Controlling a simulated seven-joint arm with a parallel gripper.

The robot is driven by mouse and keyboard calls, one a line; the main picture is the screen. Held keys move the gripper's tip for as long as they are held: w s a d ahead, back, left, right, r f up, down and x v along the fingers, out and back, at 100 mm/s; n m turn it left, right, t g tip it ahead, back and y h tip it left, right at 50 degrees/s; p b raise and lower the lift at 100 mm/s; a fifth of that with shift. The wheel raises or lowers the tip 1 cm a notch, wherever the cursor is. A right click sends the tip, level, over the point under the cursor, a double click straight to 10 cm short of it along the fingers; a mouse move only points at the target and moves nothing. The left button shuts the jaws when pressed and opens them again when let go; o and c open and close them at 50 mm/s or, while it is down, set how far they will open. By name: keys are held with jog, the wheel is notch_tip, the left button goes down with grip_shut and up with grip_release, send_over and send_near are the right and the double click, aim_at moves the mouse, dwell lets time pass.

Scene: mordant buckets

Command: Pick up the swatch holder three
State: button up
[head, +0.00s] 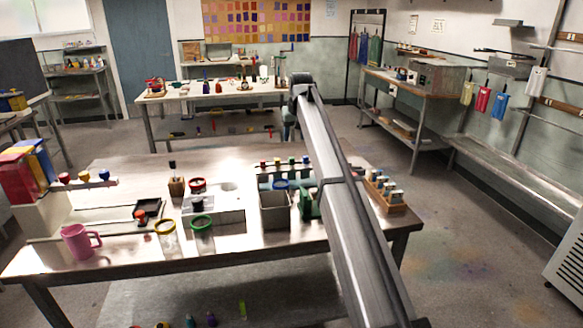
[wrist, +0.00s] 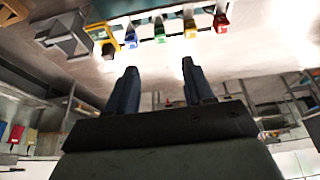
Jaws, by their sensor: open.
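No label marks a swatch holder three, so I cannot tell which thing it is. A row of holders with coloured ends (head: 284,182) stands on the near table. In the wrist view a pale row with blue, green, yellow and red pieces (wrist: 160,35) runs along the top. A wooden rack of several pale-topped pieces (head: 385,193) sits at the table's right end. My gripper (wrist: 160,75) is open and empty, its two dark fingers apart from that row. In the head view my arm hides part of the table and the gripper is hard to make out.
A grey square bin (head: 275,211), yellow-rimmed jar (head: 166,235), green-rimmed jar (head: 202,233) and pink mug (head: 80,241) stand on the near table (head: 120,264). A back table (head: 180,98) holds more items. Yellow, red and blue pieces (head: 483,98) hang on the right wall.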

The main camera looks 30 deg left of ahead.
aim_at(292, 158)
jog(key=x, duration=1.3)
jog(key=shift+f, duration=0.15)
jog(key=shift+c, duration=0.5)
grip_shut()
